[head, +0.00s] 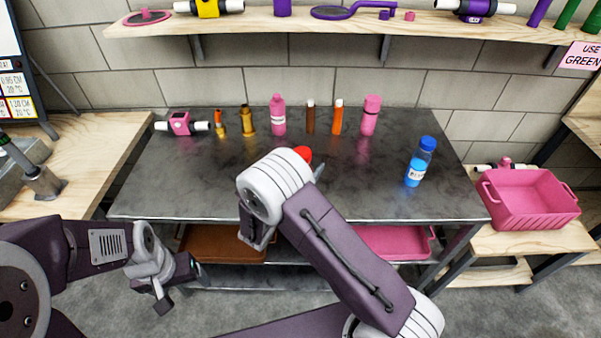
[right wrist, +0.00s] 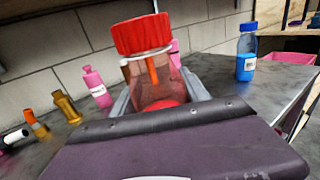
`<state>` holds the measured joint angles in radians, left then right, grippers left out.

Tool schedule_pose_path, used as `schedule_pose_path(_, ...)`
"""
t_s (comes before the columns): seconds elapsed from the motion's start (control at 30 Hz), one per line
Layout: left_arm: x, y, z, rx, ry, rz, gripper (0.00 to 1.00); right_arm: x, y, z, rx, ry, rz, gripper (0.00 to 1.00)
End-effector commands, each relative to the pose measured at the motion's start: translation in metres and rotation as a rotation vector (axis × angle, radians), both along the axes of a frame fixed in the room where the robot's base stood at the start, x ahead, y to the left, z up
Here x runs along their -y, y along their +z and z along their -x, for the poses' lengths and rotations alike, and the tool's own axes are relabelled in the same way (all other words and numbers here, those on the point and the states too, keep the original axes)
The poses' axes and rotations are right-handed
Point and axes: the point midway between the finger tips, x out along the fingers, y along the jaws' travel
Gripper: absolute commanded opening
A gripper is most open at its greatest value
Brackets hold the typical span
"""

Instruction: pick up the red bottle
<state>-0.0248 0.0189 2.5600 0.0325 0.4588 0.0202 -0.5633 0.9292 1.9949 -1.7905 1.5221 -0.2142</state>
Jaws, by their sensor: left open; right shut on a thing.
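The red bottle (right wrist: 160,88) has a wide red cap and a see-through body with red at the bottom. It stands between the fingers of my right gripper (right wrist: 158,98), which is shut on it. In the head view only a red part of the bottle (head: 303,153) shows past my right wrist, over the dark table. Its base is hidden, so I cannot tell whether it touches the table. My left gripper (head: 181,287) is open and empty, low in front of the table at the left.
The dark table (head: 180,190) has a row of pink, orange and brown bottles and tubes along its back, including a pink bottle (head: 278,115). A blue bottle (head: 420,165) stands at the right. A pink crate (head: 527,205) sits beside the table. A shelf (head: 270,22) runs above.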

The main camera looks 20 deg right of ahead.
Motion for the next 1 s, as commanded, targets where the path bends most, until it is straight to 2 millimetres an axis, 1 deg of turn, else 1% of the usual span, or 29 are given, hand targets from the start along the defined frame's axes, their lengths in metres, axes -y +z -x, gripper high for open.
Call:
schedule_pose_path(0.03, 0.000, 0.001, 0.000, 0.000, 0.000, 0.000, 0.79, 0.009, 0.009, 0.008, 0.001, -0.001, 0.001, 0.00)
schedule_pose_path(0.3, 0.000, 0.003, 0.000, 0.000, 0.000, 0.000, 0.79, 0.052, 0.045, 0.051, 0.004, -0.001, -0.001, 0.00)
schedule_pose_path(0.4, 0.000, 0.003, 0.000, 0.000, 0.000, 0.000, 0.79, 0.062, 0.053, 0.060, 0.004, -0.001, -0.001, 0.00)
schedule_pose_path(0.5, 0.000, 0.003, 0.000, 0.000, 0.000, 0.000, 0.79, 0.067, 0.057, 0.066, 0.004, 0.001, -0.001, 0.00)
schedule_pose_path(0.67, 0.000, 0.003, 0.000, 0.000, 0.000, 0.000, 0.79, 0.069, 0.059, 0.068, 0.004, 0.001, -0.001, 0.00)
schedule_pose_path(0.87, 0.000, 0.004, 0.000, 0.000, 0.000, 0.000, 0.79, 0.067, 0.057, 0.068, 0.001, 0.000, -0.001, 0.00)
schedule_pose_path(0.97, 0.000, 0.007, 0.000, 0.000, 0.000, 0.000, 0.79, 0.056, 0.038, 0.069, -0.013, -0.009, -0.010, 0.00)
schedule_pose_path(1.0, 0.000, 0.009, 0.000, 0.000, 0.000, 0.000, 0.79, 0.049, 0.026, 0.072, -0.020, -0.017, -0.014, 0.00)
